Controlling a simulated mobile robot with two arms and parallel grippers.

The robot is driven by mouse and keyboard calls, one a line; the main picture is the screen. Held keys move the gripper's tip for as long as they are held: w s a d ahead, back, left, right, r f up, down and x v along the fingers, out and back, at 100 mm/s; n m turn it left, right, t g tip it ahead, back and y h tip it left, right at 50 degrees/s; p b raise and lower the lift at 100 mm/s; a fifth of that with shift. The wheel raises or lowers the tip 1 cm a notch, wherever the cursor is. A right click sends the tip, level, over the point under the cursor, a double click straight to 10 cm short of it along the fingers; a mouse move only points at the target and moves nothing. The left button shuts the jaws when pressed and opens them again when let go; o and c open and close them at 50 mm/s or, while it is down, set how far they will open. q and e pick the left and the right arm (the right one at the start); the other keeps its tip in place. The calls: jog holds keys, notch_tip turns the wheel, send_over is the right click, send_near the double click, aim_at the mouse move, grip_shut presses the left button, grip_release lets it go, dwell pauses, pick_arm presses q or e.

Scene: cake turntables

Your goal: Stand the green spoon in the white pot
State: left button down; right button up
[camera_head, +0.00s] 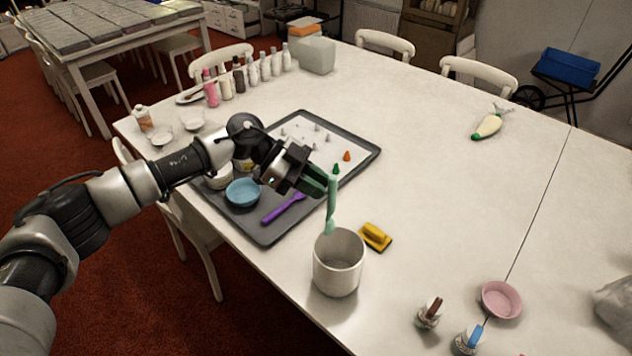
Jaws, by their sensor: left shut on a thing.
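The green spoon (331,206) is upright, held by my left gripper (326,184), which is shut on its upper part. The spoon's wider lower end shows just above the far rim of the white pot (338,272). In this view I cannot tell whether the tip is behind the rim or over the opening. The white pot stands upright on the table near the front edge, and its visible inside looks empty. My right gripper is not in view.
A grey tray (268,233) left of the pot holds a purple spatula (284,208), a blue bowl (243,192) and small nozzles. A yellow scraper (376,236) lies just right of the pot. A pink bowl (501,299) sits further right. The table's right middle is clear.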

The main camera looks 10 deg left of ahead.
pick_arm(q)
notch_tip(320, 180, down, 12)
jog(key=b, duration=0.5)
dwell(0.7)
jog(key=shift+f, duration=0.1)
jog(key=c, duration=1)
grip_release()
